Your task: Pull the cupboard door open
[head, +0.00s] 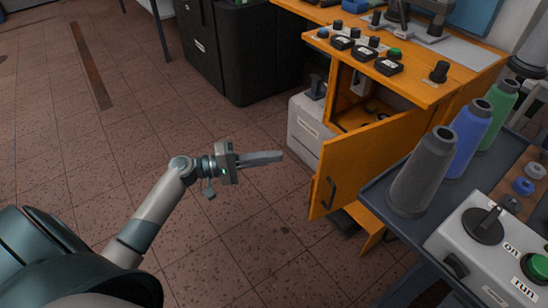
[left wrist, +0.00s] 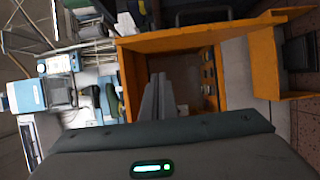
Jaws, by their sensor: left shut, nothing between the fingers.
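The orange cupboard door (head: 365,162) stands swung out from the orange cupboard (head: 440,92), and part of the inside shows beside it. A dark handle (head: 330,191) is on the door's outer face near its free edge. My left gripper (head: 280,156) is shut and empty, to the left of the door and apart from it. In the left wrist view the shut fingers (left wrist: 158,92) show in front of the open cupboard (left wrist: 190,42), with an orange panel (left wrist: 265,63), seemingly the door, to the right. My right gripper is not in view.
A grey-white box (head: 308,130) stands beside the cupboard on the left, with a black bin (head: 235,50) behind. A dark table (head: 412,228) with thread cones (head: 425,170) and a control box (head: 495,250) is close to the door's right.

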